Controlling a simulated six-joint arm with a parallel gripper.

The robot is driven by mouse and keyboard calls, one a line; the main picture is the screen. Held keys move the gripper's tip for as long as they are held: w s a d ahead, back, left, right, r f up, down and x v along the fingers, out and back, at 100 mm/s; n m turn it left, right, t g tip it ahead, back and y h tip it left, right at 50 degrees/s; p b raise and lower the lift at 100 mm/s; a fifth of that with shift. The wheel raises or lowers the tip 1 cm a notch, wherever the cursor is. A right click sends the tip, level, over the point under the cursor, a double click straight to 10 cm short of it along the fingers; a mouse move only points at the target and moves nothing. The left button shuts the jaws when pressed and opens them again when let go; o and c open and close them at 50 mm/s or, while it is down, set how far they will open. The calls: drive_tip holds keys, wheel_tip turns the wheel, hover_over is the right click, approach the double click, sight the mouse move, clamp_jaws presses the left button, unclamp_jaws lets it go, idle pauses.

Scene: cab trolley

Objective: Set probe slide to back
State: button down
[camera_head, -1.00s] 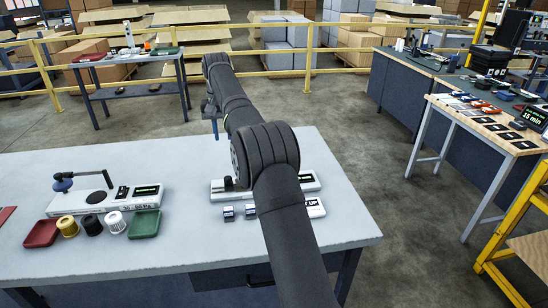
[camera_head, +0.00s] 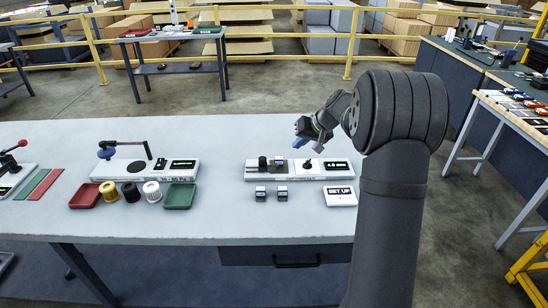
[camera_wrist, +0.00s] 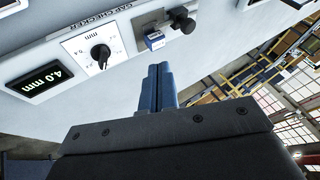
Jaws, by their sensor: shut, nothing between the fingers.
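The gap checker (camera_head: 300,174) is a pale flat unit on the grey table. A round black knob (camera_head: 263,162), apparently the probe slide's handle, stands near its left end. My gripper (camera_head: 299,141) is over the far side of the unit, right of the knob. Its blue fingers (camera_wrist: 158,88) are together, empty and apart from the knob. The slide's exact position is unclear.
The unit also has a dial (camera_wrist: 100,53) and a 4.0 mm display (camera_wrist: 42,82). In front stand two small blocks (camera_head: 271,194) and a SET UP sign (camera_head: 340,195). Left are a lever fixture (camera_head: 145,168), spools and trays (camera_head: 180,196). The table between is clear.

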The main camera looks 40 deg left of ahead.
sight(263, 164)
drive_tip(key=shift+w+d+f, duration=0.1)
drive_tip(key=shift+d, duration=0.2)
drive_tip(key=shift+f, duration=0.1)
drive_tip(key=x, duration=1)
drive_tip(key=shift+a, duration=0.25)
drive_tip(key=shift+s+a, duration=0.8)
drive_tip(key=shift+s, duration=0.2)
drive_tip(key=shift+s+a, duration=0.4)
